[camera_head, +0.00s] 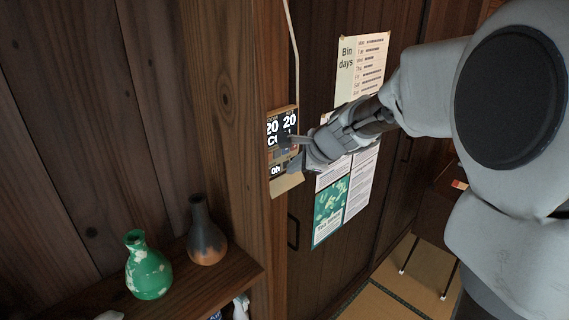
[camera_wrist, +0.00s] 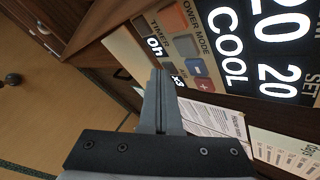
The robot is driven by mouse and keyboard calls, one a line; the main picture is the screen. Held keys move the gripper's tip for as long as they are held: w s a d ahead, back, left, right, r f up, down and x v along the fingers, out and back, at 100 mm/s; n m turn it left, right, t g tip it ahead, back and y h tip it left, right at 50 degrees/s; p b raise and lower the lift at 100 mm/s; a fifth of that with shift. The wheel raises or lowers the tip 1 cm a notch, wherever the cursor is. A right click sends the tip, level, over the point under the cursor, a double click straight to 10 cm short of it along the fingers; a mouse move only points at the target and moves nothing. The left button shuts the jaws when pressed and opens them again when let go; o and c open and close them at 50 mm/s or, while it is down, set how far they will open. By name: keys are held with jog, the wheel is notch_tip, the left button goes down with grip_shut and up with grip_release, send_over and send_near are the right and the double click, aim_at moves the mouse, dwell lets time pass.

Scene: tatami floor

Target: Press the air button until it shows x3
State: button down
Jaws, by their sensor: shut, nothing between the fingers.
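The control panel (camera_head: 286,186) is fixed to the wooden post, with a dark display reading 20, 20 and 0h. In the wrist view the panel (camera_wrist: 127,47) shows COOL, "oh" and a small "x3" (camera_wrist: 178,81) beside my fingers. An orange-brown button (camera_wrist: 172,18), a grey button (camera_wrist: 186,45), a blue minus button (camera_wrist: 197,67) and a reddish button (camera_wrist: 205,84) show there. I cannot make out the air button; my fingers cover part of the panel. My gripper (camera_head: 291,140) is shut and empty at the panel, also in the wrist view (camera_wrist: 161,73); contact is unclear.
A shelf (camera_head: 222,280) below left holds a green vase (camera_head: 149,268) and a brown vase (camera_head: 206,235). A bin-days sheet (camera_head: 362,62) and a green poster (camera_head: 330,212) hang on the dark door right of the post. A pale cable (camera_head: 292,45) runs up from the panel.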

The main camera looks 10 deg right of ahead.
jog(key=shift+s+d, duration=0.4)
jog(key=shift+s, duration=0.1)
jog(key=shift+b, duration=0.3)
jog(key=s+d+b, duration=0.1)
jog(key=s, duration=0.1)
jog(key=s+d+b, duration=0.1)
jog(key=s+d, duration=0.1)
dwell(1.0)
